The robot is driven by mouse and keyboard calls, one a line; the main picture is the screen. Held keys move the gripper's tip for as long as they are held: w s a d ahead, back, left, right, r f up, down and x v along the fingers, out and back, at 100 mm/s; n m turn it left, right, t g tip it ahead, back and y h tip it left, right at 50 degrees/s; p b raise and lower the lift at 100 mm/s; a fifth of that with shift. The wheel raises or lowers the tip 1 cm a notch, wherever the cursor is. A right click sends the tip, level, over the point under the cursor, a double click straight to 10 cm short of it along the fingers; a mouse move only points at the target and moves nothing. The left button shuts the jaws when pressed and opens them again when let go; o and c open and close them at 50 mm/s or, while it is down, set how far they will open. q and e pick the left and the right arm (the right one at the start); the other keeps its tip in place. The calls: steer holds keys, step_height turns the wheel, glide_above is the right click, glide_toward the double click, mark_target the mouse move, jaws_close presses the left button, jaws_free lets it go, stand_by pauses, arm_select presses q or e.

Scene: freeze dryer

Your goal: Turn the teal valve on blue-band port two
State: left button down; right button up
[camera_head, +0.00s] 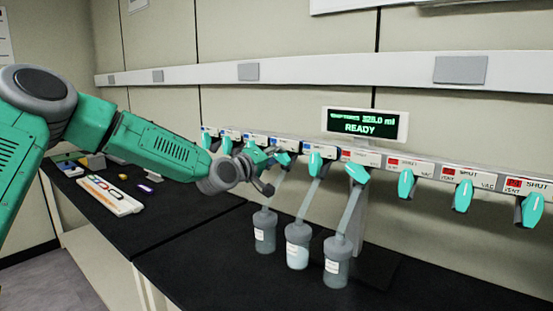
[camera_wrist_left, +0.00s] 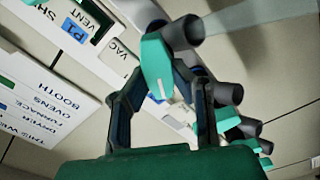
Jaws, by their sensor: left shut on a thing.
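My left gripper (camera_head: 262,168) reaches the manifold's blue-label section from the left in the head view. In the left wrist view its two dark fingers (camera_wrist_left: 163,84) are shut on a teal valve handle (camera_wrist_left: 157,63), which sits between their tips. A label with a blue P1 mark (camera_wrist_left: 73,29) and the words VENT and VAC is beside this handle; I cannot read a P2 label. The gripper partly hides the gripped valve and its label in the head view. My right gripper is in neither view.
Other teal valves hang along the manifold, one close by (camera_head: 283,158) and one at red-label P3 (camera_head: 532,210). Three grey-capped flasks (camera_head: 264,235) hang below on tubes. A display (camera_head: 365,124) reads READY. A white rack (camera_head: 110,195) lies on the dark left bench.

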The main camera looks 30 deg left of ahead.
arm_select(q)
steer(key=shift+s+f, duration=0.1)
steer(key=shift+f, duration=0.5)
steer(key=c, duration=1.6)
jaws_free()
steer(key=shift+o, duration=0.8)
steer(key=shift+w+a+r, duration=0.1)
steer(key=shift+w+r, duration=0.05)
steer(key=shift+w, duration=0.05)
steer(key=shift+s+r, duration=0.2)
steer(key=shift+s, duration=0.15)
steer(key=s+a, duration=0.1)
steer(key=s, duration=1)
steer(key=shift+f, duration=0.25)
